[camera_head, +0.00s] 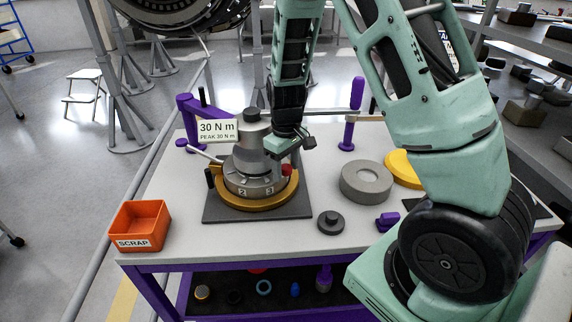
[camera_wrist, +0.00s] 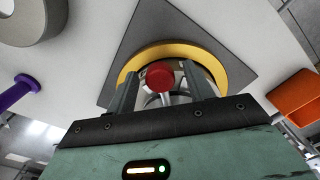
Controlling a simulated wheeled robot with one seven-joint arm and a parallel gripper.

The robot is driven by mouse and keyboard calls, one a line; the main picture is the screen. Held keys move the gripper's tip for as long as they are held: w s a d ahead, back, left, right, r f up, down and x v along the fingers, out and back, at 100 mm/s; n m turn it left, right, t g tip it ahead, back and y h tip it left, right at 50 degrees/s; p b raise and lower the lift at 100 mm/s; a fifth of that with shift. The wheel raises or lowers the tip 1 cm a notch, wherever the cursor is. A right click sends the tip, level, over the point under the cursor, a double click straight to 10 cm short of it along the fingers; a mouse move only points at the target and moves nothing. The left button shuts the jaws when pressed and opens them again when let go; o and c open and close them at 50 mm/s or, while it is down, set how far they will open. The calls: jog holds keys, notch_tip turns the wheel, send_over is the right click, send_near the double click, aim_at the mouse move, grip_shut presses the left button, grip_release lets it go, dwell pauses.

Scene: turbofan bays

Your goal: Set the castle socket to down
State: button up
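A grey stepped cylindrical unit (camera_head: 250,160) with numbers on its lower ring stands in a gold ring (camera_head: 265,203) on a dark square plate. I take it to be the castle socket, though no label confirms this. A red knob (camera_head: 287,169) sits at its right side; in the wrist view the red knob (camera_wrist: 160,77) is on a short pale stem. My gripper (camera_head: 292,150) is beside the unit at the knob. In the wrist view my gripper (camera_wrist: 163,86) has its fingers apart, with the knob between or just beyond them. Contact cannot be told.
A sign reading 30 N m (camera_head: 217,131) stands behind the unit. An orange scrap bin (camera_head: 140,226) is at front left. A thick grey ring (camera_head: 366,178), a small dark round part (camera_head: 331,222) and a yellow disc (camera_head: 400,165) lie to the right. A purple post (camera_head: 352,115) stands behind.

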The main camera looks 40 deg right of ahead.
jog(key=shift+r, duration=0.1)
notch_tip(320, 180, up, 17)
jog(key=b, duration=0.1)
jog(key=shift+r+b, duration=0.2)
jog(key=shift+b, duration=0.15)
dwell(0.6)
